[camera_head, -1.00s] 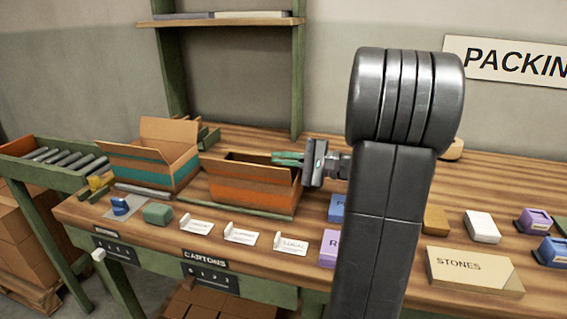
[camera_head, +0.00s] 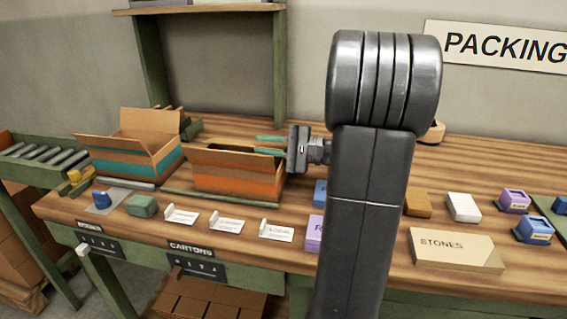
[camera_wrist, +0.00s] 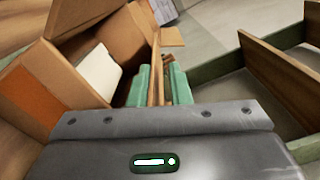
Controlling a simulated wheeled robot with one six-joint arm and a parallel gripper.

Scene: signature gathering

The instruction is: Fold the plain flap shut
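The orange-banded carton (camera_head: 238,184) stands on the bench left of my arm. Plain brown cardboard shows along its top, and its inside is mostly hidden in the head view. My gripper (camera_head: 270,145) is at the carton's right end, with its two green fingers pointing left over the rim. In the wrist view my gripper (camera_wrist: 160,88) has its fingers apart, with a thin upright cardboard edge (camera_wrist: 156,70) between them. I cannot tell whether this is the plain flap or a wall.
A teal-banded carton (camera_head: 135,167) with raised flaps stands to the left, by a roller conveyor (camera_head: 40,158). White cards (camera_head: 228,222) lie in front. A STONES box (camera_head: 455,250) and several small blocks are to the right. A shelf post (camera_head: 279,70) rises behind the carton.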

